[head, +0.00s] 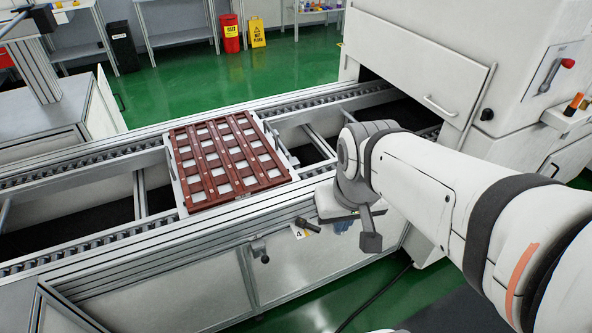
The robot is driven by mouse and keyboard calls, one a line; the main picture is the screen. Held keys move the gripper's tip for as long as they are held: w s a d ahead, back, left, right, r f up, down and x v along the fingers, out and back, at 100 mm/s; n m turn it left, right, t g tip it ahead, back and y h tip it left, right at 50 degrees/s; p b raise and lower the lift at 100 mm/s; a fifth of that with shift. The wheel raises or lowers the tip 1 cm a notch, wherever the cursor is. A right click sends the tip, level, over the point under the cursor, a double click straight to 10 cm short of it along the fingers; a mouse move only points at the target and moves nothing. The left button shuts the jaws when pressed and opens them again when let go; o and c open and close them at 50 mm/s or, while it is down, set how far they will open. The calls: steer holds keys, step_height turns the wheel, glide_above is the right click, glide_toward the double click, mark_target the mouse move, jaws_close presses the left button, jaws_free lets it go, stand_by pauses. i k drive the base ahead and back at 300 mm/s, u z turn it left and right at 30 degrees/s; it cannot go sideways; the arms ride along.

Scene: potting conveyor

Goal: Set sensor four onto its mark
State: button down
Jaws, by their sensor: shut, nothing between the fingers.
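A small dark cylindrical sensor (308,225) sits at the conveyor's near side, pointing down to the right. A small label with a 4 (298,233) is just below and left of it. I cannot tell whether the sensor sits exactly on a mark. My gripper (371,242) hangs from my wrist to the right of the sensor, apart from it. It is shut and holds nothing that I can see. Its fingertips are small and dark in this view.
A red-brown slatted tray (228,160) with white squares lies on the roller conveyor (95,235). A second dark fitting (259,250) juts from the near rail. A white machine housing (430,75) stands at the right. Green floor shows below the rail.

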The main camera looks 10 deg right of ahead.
mark_target(301, 223)
steer(key=z, duration=0.15)
steer(key=k, duration=0.3)
steer(key=u, duration=2.4)
steer(key=k, duration=1.15)
steer(key=z, duration=1.15)
steer(key=i, duration=1)
steer(key=z, duration=0.05)
